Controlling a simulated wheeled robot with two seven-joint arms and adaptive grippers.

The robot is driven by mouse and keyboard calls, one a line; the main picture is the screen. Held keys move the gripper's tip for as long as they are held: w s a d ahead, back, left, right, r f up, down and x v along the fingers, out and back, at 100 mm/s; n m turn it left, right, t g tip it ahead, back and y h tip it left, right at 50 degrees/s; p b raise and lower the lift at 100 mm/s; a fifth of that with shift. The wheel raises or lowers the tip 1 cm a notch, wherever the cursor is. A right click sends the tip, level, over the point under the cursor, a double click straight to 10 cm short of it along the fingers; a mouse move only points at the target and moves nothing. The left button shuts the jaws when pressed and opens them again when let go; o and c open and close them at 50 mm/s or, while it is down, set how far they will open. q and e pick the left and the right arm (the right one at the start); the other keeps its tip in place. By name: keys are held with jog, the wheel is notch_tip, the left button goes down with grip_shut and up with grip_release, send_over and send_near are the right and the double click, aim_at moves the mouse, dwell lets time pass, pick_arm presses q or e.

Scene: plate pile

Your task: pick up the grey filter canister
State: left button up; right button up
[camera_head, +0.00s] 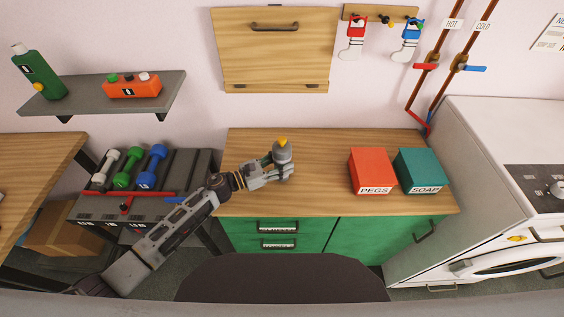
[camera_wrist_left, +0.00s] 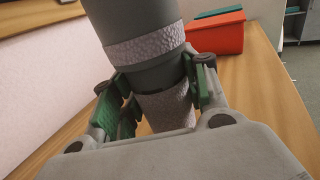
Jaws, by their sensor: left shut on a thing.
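The grey filter canister (camera_head: 282,152) has a yellow top and is at the left part of the wooden counter in the head view. In the left wrist view the canister (camera_wrist_left: 140,40) stands close up between the fingers, with a lighter textured band around it. My left gripper (camera_head: 276,168) is shut on its lower part, and its green finger pads (camera_wrist_left: 155,100) press on both sides. The canister looks about upright. I cannot tell whether its base touches the counter. My right gripper is not in view.
A red PEGS box (camera_head: 371,170) and a teal SOAP box (camera_head: 418,170) stand on the right of the counter (camera_head: 320,195). A dumbbell rack (camera_head: 175,175) is at left, and a grey shelf (camera_head: 80,100) hangs above it. The counter's middle is clear.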

aim_at(280, 144)
pick_arm(q)
jog(key=shift+r, duration=0.2)
jog(key=shift+r, duration=4.85)
